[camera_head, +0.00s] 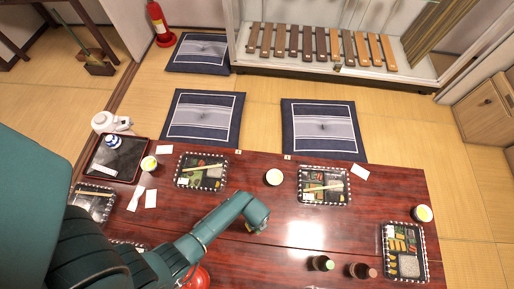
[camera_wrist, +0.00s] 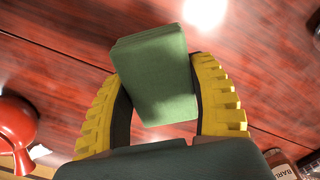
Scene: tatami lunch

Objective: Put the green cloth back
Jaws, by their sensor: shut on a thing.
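The green cloth (camera_wrist: 155,75) is a folded, thick square in the wrist view. My gripper (camera_wrist: 160,100) has its two yellow ribbed fingers shut on it, one on each side. Reddish wood of the table shows below and around the cloth. In the head view my gripper (camera_head: 256,228) is over the middle of the table (camera_head: 300,262). The cloth is hardly visible there, mostly hidden by the arm. I cannot tell whether the cloth touches the table.
Several lunch boxes, including one at the back (camera_head: 322,187), sit along the table edges. A black tray (camera_head: 128,172) is at the left. A pale cup (camera_head: 274,177) is behind my gripper.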

